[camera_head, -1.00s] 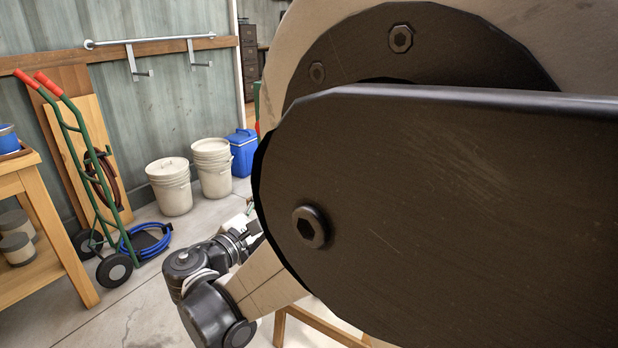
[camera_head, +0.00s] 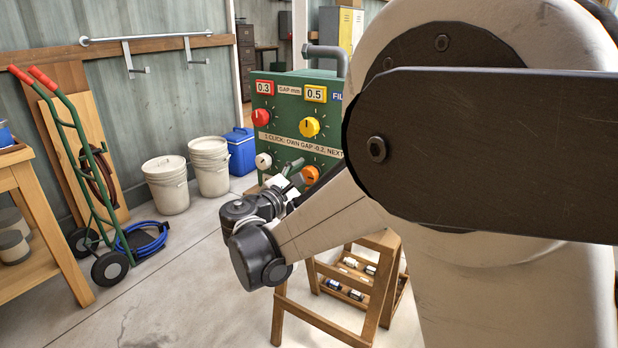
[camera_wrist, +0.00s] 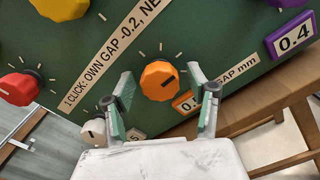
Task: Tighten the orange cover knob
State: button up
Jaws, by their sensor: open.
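The orange knob (camera_wrist: 159,80) is on the front of a green panel box (camera_head: 290,92). Its dark pointer mark points to the upper right in the wrist view. My gripper (camera_wrist: 164,92) is open, with one finger to each side of the knob in that view. I cannot tell whether the fingers touch it. In the head view the orange knob (camera_head: 310,175) shows at the panel's lower part, beside my gripper (camera_head: 292,176).
Close by on the panel are a red knob (camera_wrist: 18,88), a yellow knob (camera_wrist: 60,6), a white knob (camera_wrist: 92,129) and a purple knob (camera_wrist: 287,3). The box stands on a wooden stand (camera_head: 375,290). Buckets (camera_head: 167,186) and a hand truck (camera_head: 75,170) are at the left.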

jog(key=shift+w+d, duration=0.1)
jog(key=shift+w, duration=0.05)
jog(key=c, duration=1.2)
